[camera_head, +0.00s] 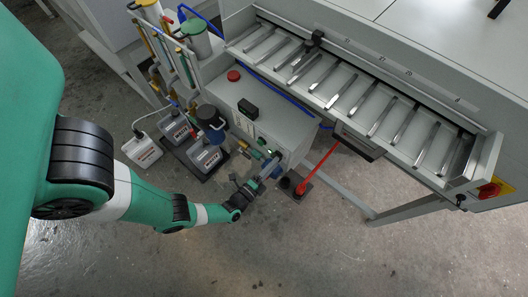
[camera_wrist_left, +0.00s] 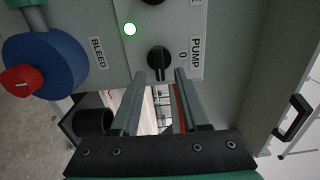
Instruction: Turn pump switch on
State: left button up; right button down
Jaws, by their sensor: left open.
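The pump switch (camera_wrist_left: 158,60) is a black rotary knob on a light panel in the left wrist view, beside the printed words "PUMP" and "0". My left gripper (camera_wrist_left: 161,76) is open, and its two fingertips point at the panel on either side of the knob's lower part. I cannot tell whether they touch it. In the head view my left gripper (camera_head: 266,172) reaches the front of the grey pump cabinet (camera_head: 285,128); the switch itself is hidden there. My right gripper is not in view.
A lit green lamp (camera_wrist_left: 130,29) sits beside the switch. A blue valve with a red cap (camera_wrist_left: 22,84) is at the left, near the label "BLEED". A black handle (camera_wrist_left: 294,118) is at the right. A red lever (camera_head: 318,166) stands beside the cabinet.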

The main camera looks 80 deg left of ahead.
pick_arm(q)
jog(key=p+v, duration=0.1)
jog(key=v, duration=0.9)
jog(key=shift+s+d+p, duration=0.2)
jog(key=shift+s+p, duration=0.15)
